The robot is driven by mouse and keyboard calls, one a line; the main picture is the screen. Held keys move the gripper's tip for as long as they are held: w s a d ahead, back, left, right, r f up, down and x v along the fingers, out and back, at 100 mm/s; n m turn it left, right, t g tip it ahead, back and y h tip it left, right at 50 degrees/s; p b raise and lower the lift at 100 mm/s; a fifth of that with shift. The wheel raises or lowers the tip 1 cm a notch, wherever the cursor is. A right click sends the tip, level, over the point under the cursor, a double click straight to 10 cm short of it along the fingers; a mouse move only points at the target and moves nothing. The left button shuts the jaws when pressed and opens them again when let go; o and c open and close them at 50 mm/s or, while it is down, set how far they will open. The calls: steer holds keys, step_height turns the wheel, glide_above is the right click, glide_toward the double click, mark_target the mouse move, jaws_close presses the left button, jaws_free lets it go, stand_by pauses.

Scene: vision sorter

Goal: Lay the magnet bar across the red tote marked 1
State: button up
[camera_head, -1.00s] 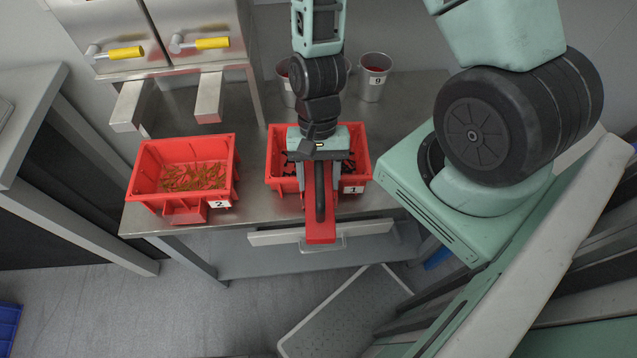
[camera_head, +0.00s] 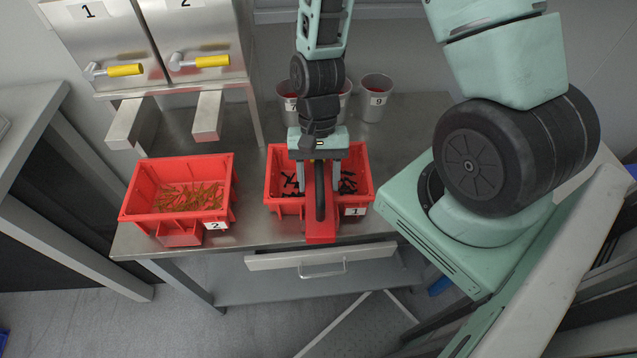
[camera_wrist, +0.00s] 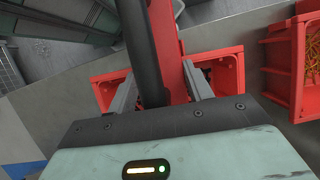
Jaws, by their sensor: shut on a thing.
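The red tote marked 1 (camera_head: 272,207) stands on the steel table with dark small parts inside. It also shows in the wrist view (camera_wrist: 232,72), partly hidden by my gripper. The magnet bar (camera_head: 321,228) is a long red bar with a black handle (camera_head: 320,190). My gripper (camera_head: 320,188) is shut on its black handle, and the fingers show on both sides of it in the wrist view (camera_wrist: 155,95). The bar lies lengthwise over the tote's middle, its near end past the front rim. I cannot tell whether it touches the rim.
A red tote marked 2 (camera_head: 130,205) with brownish-gold parts stands to the left. Metal cups, one marked 9 (camera_head: 376,100), stand behind. Two chutes (camera_head: 208,115) with yellow-handled valves are at the back left. A drawer (camera_head: 320,256) sits below the table's front edge.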

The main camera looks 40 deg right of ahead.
steer(key=shift+w+d+f, duration=0.1)
steer(key=shift+w+d, duration=0.95)
steer(key=shift+w, duration=0.25)
steer(key=shift+w+d+f, duration=0.1)
steer(key=shift+w+d, duration=0.9)
steer(key=shift+w, duration=0.25)
steer(key=shift+f, duration=0.3)
steer(key=o, duration=1.5)
steer(key=shift+o, duration=0.2)
steer(key=b+v, duration=0.2)
steer(key=v, duration=1.5)
steer(key=shift+r, duration=0.2)
steer(key=shift+a, duration=0.1)
